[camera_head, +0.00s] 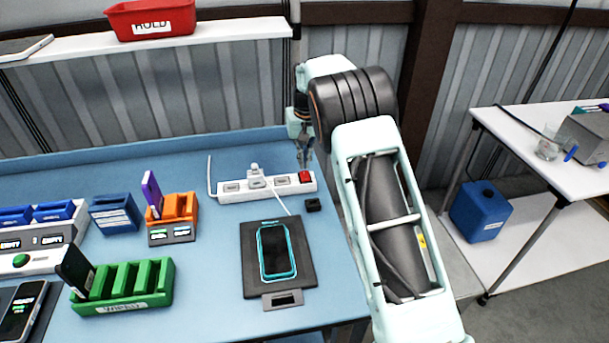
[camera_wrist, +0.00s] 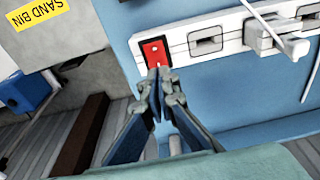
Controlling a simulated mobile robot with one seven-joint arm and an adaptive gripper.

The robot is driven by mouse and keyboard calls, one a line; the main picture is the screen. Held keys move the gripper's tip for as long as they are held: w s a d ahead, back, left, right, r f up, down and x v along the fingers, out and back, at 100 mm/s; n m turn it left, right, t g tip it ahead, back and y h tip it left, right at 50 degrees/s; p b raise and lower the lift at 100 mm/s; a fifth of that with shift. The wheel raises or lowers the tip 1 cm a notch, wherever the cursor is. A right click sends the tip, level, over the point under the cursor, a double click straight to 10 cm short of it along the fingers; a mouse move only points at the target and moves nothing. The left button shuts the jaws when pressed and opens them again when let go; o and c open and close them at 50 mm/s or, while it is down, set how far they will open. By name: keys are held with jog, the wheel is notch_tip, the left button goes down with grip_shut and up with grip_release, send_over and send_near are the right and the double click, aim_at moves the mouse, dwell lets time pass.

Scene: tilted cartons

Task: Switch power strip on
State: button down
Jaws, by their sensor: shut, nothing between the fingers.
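A white power strip (camera_head: 238,189) lies across the back right of the blue table. Its red switch (camera_head: 305,176) is at the right end, and one plug (camera_head: 254,171) sits in a socket near the middle. My gripper (camera_head: 306,163) is shut and empty, pointing down at the switch end. In the wrist view the shut fingertips (camera_wrist: 158,78) are right by the red switch (camera_wrist: 154,52), over its lower edge in the picture. I cannot tell whether they touch it. The strip (camera_wrist: 178,45) also shows there, running right to the plug (camera_wrist: 268,38).
A black pad (camera_head: 254,272) with a phone (camera_head: 275,251) lies in front of the strip, and a small black block (camera_head: 313,205) lies near its right end. Orange (camera_head: 180,207), blue (camera_head: 114,215) and green (camera_head: 125,286) holders stand to the left. A red bin (camera_head: 150,17) is on the shelf above.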

aim_at(304, 172)
jog(key=shift+s+f+b, duration=0.1)
jog(key=shift+f+b, duration=0.65)
jog(key=shift+f, duration=0.65)
dwell(0.7)
jog(key=shift+r+p, duration=2.4)
jog(key=shift+r, duration=1.25)
